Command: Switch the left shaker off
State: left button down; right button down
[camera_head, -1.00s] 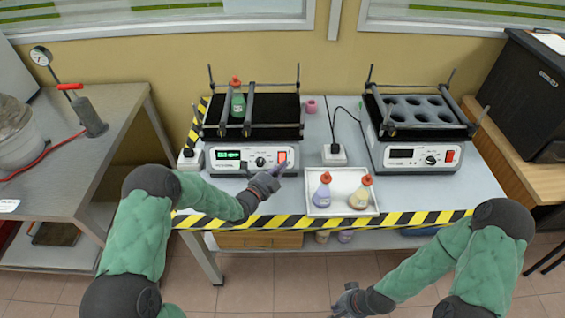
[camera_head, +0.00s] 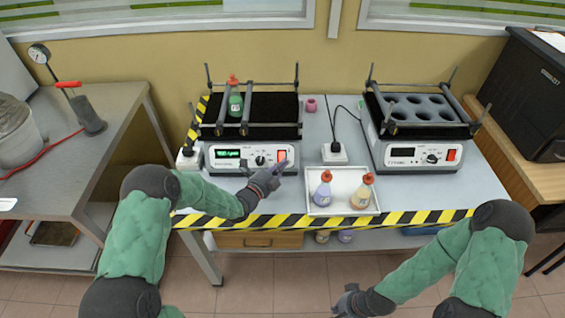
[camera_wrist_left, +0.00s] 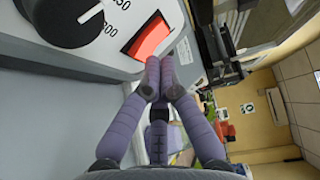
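The left shaker (camera_head: 220,166) stands on the bench with its display (camera_head: 228,153) lit green. My left gripper (camera_head: 279,168) is just in front of the switch. In the wrist view its fingertips (camera_wrist_left: 161,68) are together, empty, close below the switch; I cannot tell whether they touch it. My right gripper (camera_head: 343,302) hangs low before the bench.
A second shaker (camera_head: 415,160) with a holed platform stands at the right. A white tray (camera_head: 340,209) holding two small red-capped bottles lies to the right of my left gripper. A power plug block (camera_head: 334,153) and a pink cap (camera_head: 310,104) lie between the shakers.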

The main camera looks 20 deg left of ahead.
pick_arm(q)
jog(key=shift+w+f+b, duration=0.1)
jog(key=shift+w+b, duration=0.15)
jog(key=shift+b, duration=0.1)
dwell(0.7)
jog(key=shift+s, duration=0.1)
jog(key=shift+s+d+r, duration=0.1)
jog(key=shift+s+r, duration=0.3)
jog(key=shift+s, duration=0.1)
jog(key=shift+r, duration=0.1)
dwell(0.3)
jog(key=s+r+p, duration=0.1)
jog(key=s, duration=0.1)
jog(key=s+d+r+p, duration=0.1)
jog(key=s, duration=0.1)
jog(key=shift+d+r+p, duration=0.1)
jog(key=shift+r+p, duration=0.2)
jog(key=shift+r, duration=0.05)
jog(key=shift+f, duration=0.1)
dwell(0.4)
